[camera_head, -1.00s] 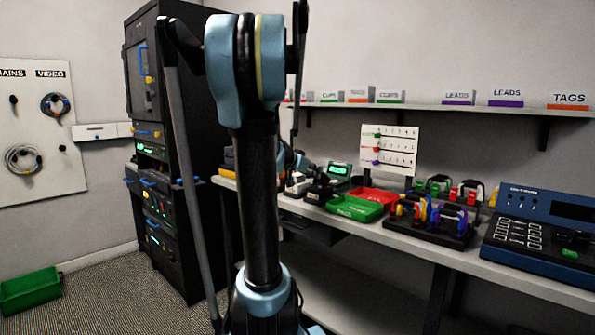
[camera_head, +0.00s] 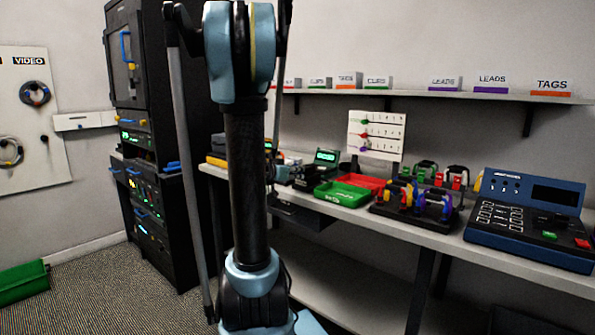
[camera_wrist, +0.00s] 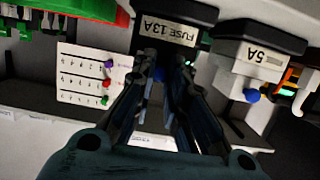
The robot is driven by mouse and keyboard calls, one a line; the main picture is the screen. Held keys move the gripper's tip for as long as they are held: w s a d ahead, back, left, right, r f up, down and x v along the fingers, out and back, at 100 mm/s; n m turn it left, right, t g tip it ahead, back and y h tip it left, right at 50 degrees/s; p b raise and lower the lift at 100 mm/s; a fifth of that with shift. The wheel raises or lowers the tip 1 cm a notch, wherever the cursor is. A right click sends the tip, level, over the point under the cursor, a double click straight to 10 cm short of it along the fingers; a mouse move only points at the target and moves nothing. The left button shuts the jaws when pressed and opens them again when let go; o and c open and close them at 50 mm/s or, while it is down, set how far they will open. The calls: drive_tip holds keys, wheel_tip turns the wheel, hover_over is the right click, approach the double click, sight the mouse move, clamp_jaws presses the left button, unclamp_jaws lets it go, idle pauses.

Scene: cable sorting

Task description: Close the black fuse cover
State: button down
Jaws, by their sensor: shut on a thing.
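The black fuse cover (camera_wrist: 172,32), labelled FUSE 13A, is at the top middle of the wrist view. My gripper (camera_wrist: 165,66) has its two dark fingers reaching up to its lower edge, and they are shut on it.
A pale fuse box (camera_wrist: 240,72) labelled 5A, with a black top, stands close on the right in the wrist view. A green tray (camera_head: 343,194), a red tray (camera_head: 364,182), a cable rack (camera_head: 412,222) and a blue panel (camera_head: 520,235) fill the bench.

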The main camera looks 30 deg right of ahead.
drive_tip(key=shift+s+a+f, duration=0.15)
drive_tip(key=shift+a+f, duration=0.05)
drive_tip(key=shift+f, duration=0.3)
drive_tip(key=shift+s, duration=0.1)
drive_tip(key=c, duration=1.8)
unclamp_jaws()
drive_tip(key=shift+f, duration=0.2)
drive_tip(key=shift+o, duration=1.2)
drive_tip(key=shift+w+a+f, duration=0.1)
drive_tip(key=shift+w+f, duration=0.25)
drive_tip(key=shift+w, duration=0.35)
drive_tip(key=shift+s+d+r, duration=0.2)
drive_tip(key=shift+s+r, duration=0.15)
drive_tip(key=shift+s, duration=0.05)
drive_tip(key=v, duration=1.2)
drive_tip(key=shift+f, duration=0.15)
